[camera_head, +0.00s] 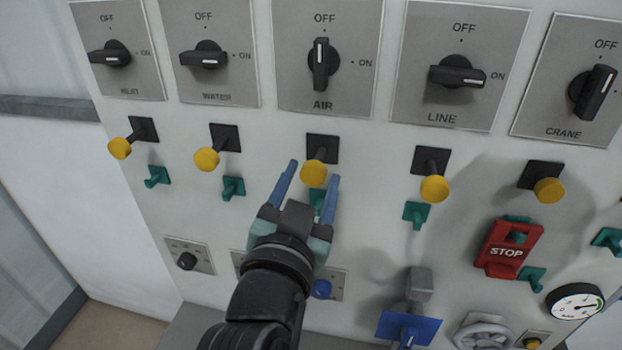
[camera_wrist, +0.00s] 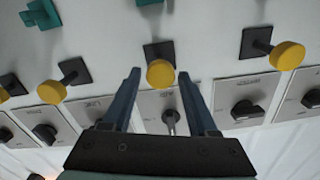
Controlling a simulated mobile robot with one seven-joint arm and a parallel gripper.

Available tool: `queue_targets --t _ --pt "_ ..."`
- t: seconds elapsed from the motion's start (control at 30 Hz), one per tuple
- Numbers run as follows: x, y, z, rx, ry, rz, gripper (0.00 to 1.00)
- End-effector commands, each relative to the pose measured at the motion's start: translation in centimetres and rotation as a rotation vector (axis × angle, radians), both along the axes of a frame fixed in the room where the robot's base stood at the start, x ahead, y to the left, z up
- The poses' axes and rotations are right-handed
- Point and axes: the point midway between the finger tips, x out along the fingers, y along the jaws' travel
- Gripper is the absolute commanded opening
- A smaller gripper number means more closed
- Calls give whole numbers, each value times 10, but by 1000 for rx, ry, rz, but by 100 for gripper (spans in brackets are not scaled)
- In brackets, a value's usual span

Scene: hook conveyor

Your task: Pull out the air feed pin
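The air feed pin (camera_head: 314,173) is a yellow round knob on a dark stem. It sticks out of a black square plate (camera_head: 322,148) below the switch marked AIR. My gripper (camera_head: 312,171) is open, with one blue finger on each side of the yellow knob. The wrist view shows the knob (camera_wrist: 160,73) between the open fingertips (camera_wrist: 159,73), with small gaps on both sides. The fingers seem not to touch it. The AIR switch (camera_head: 320,64) stands upright, pointing to OFF. A teal clip (camera_head: 317,199) below the pin is partly hidden by my gripper.
Similar yellow pins stand either side: the water pin (camera_head: 206,159) at left and the line pin (camera_head: 434,188) at right. Teal clips (camera_head: 233,187) hang below them. A red STOP block (camera_head: 508,249), a gauge (camera_head: 575,302) and a blue-plated lever (camera_head: 403,328) are lower right.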

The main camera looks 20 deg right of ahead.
Motion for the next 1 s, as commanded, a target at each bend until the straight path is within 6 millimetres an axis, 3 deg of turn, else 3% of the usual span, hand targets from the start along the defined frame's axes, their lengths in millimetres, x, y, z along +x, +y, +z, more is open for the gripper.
queue_targets --t 0.07,0.47,0.67,0.83,1.0 --pt "0 0 0 -1 -1 0 74" --pt "-5 4 0 -1 -3 1 74" --pt "-31 23 -4 -1 -5 4 74" --pt "-65 46 -4 0 -6 6 74" --pt "-77 53 5 -1 6 -1 74"
